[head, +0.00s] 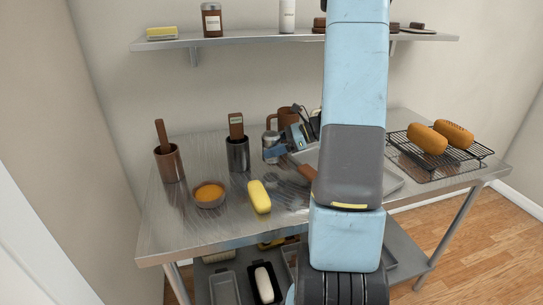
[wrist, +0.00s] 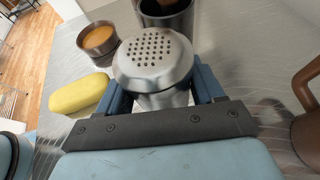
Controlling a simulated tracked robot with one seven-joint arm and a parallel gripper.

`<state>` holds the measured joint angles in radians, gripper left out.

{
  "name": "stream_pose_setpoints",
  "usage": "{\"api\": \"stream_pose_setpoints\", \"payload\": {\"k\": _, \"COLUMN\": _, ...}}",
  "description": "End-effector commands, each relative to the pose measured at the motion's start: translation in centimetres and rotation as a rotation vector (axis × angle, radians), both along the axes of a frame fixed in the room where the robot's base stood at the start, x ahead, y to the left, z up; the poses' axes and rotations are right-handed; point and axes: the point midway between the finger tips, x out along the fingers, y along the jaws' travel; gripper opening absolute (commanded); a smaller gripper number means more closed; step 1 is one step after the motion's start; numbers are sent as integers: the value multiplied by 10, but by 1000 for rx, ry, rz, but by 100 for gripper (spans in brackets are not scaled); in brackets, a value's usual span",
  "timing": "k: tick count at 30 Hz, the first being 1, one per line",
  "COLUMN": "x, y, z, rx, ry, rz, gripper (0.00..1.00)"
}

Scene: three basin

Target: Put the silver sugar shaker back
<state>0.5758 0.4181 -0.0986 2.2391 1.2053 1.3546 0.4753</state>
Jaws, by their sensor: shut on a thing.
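The silver sugar shaker (wrist: 152,62), with a perforated domed lid, is upright between the blue fingers of my gripper (wrist: 160,90) in the wrist view. My gripper is shut on its body just below the lid. In the head view the shaker (head: 269,139) is near the back middle of the steel table (head: 165,235), right of the dark metal canister (head: 238,153). Its lower part is partly covered by my gripper (head: 275,152). I cannot tell whether its base touches the table.
An orange-filled bowl (head: 209,194) and a yellow loaf (head: 259,196) lie in front. A brown mug (head: 288,117) stands close behind the shaker. A tray (head: 393,183) and a rack with loaves (head: 437,170) are to the right. A wall shelf (head: 230,38) holds jars.

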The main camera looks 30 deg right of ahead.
Motion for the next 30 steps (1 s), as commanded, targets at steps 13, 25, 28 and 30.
{"api": "stream_pose_setpoints", "payload": {"k": 13, "x": 4, "y": -1, "z": -36, "rx": 0, "ry": 0, "rz": 1, "gripper": 33}}
{"api": "stream_pose_setpoints", "payload": {"k": 25, "x": 4, "y": -1, "z": -37, "rx": 0, "ry": 0, "rz": 1, "gripper": 80}}
{"api": "stream_pose_setpoints", "payload": {"k": 28, "x": 4, "y": -1, "z": -37, "rx": 0, "ry": 0, "rz": 1, "gripper": 89}}
{"api": "stream_pose_setpoints", "payload": {"k": 30, "x": 4, "y": -1, "z": -37, "rx": 0, "ry": 0, "rz": 1, "gripper": 93}}
